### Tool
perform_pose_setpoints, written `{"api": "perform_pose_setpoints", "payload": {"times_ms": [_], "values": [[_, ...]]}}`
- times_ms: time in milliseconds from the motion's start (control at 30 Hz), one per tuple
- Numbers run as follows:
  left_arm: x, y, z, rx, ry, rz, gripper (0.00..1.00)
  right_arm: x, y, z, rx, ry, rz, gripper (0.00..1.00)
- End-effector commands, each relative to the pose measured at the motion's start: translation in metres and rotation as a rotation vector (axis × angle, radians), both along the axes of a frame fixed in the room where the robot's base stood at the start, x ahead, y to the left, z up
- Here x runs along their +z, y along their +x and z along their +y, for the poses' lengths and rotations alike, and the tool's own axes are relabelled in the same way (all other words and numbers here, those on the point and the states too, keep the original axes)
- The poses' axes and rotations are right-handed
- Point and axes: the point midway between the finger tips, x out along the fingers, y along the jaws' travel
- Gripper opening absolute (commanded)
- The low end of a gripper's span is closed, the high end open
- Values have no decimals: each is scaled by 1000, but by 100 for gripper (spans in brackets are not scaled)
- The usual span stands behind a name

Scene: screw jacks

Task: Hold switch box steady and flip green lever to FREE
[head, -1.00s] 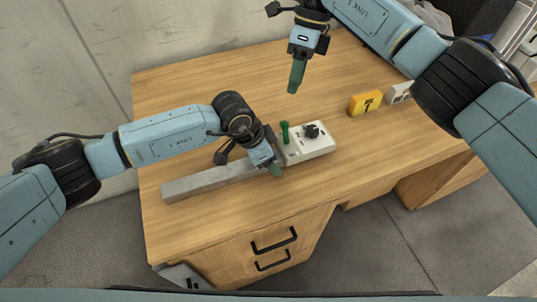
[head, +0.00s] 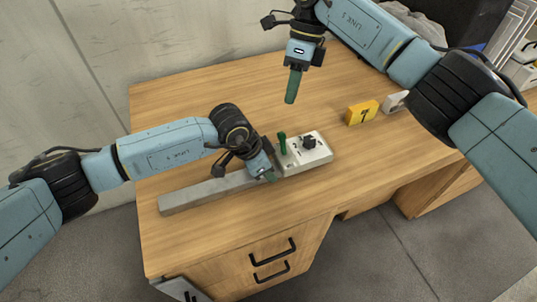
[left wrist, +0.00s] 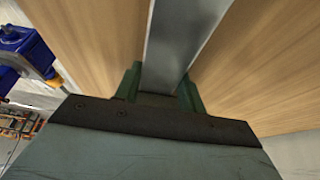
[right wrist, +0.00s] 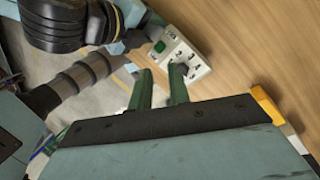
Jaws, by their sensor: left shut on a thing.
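The white switch box (head: 317,158) lies on the wooden table, with an upright green lever (head: 282,143) at its left part and a black knob (head: 309,142) beside it. It also shows in the right wrist view (right wrist: 199,68), where the lever (right wrist: 160,46) looks like a green square. A long grey bar (head: 205,191) runs left from the box. My left gripper (head: 270,176) is shut on this bar at its box end; the bar (left wrist: 178,45) passes between the fingers in the left wrist view. My right gripper (head: 291,98) is open and empty, above the table behind the box.
A yellow numbered block (head: 361,112) and a white block (head: 395,101) stand on the table (head: 200,90) to the right. The tabletop behind the box is clear. Drawers with black handles (head: 272,252) are in the table's front.

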Motion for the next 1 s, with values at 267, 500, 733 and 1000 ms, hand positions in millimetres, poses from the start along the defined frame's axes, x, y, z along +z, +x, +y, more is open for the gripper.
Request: {"api": "perform_pose_setpoints", "payload": {"times_ms": [267,500,733,1000], "values": [[0,0,0,0,0,0,0,-5,2,13,333,64,-74,0],[0,0,0,0,0,0,0,-10,7,26,769,140,-161,0],[0,0,0,0,1,1,0,-13,13,36,1191,200,-227,0],[0,0,0,0,1,1,0,-13,22,44,1688,252,-278,0]]}}
